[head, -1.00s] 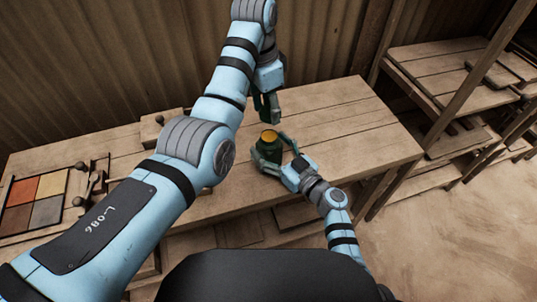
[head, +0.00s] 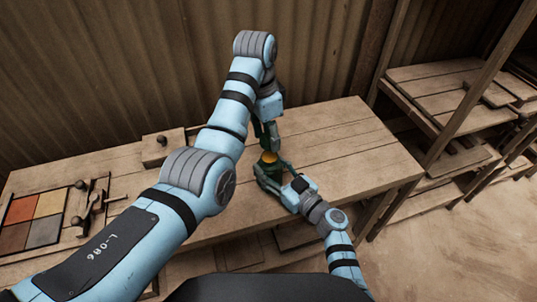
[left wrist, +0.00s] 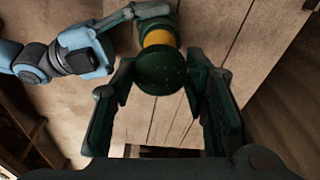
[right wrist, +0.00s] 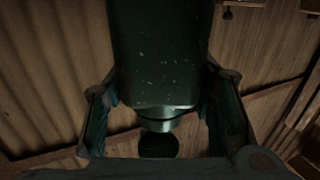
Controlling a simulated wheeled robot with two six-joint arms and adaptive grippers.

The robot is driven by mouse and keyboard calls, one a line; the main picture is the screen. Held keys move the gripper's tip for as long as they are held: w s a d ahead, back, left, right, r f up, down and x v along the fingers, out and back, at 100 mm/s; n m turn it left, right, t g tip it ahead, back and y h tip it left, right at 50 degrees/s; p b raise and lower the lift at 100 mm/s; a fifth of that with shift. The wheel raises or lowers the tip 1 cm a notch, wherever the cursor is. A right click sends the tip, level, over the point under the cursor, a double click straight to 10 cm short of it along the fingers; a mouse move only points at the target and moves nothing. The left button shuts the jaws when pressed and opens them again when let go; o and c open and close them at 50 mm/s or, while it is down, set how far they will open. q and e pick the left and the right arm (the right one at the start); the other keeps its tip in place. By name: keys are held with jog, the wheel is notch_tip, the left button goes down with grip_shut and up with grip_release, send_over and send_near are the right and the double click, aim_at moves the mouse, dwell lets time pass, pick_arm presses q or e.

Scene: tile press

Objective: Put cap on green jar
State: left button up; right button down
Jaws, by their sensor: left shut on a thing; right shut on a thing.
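The green jar (head: 268,173) has a yellow-orange top and stands over the middle of the bench. My right gripper (head: 272,177) is shut around its body from the right. In the right wrist view the jar (right wrist: 160,50) fills the space between the fingers, with its paler neck below. My left gripper (head: 267,138) is just above the jar, pointing down. In the left wrist view it is shut on the dark green round cap (left wrist: 162,72), with the yellow jar neck (left wrist: 158,38) close behind it. I cannot tell whether cap and neck touch.
A wooden bench (head: 350,150) lies under both grippers, clear to the right. At its left are a tray of coloured tiles (head: 35,219) and a wooden block with a knob (head: 165,148). Wooden shelves (head: 450,95) stand at the right; a corrugated wall is behind.

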aim_at(269, 156)
pick_arm(q)
jog(key=shift+a+f, duration=0.1)
jog(key=shift+f, duration=1.4)
jog(key=shift+f, duration=0.9)
jog(key=shift+f, duration=0.55)
jog(key=m, duration=0.5)
jog(key=shift+w+g, duration=0.1)
jog(key=shift+g, duration=0.3)
jog(key=m, duration=0.4)
jog(key=shift+w+m, duration=0.1)
jog(key=shift+m, duration=0.2)
jog(key=o, duration=0.7)
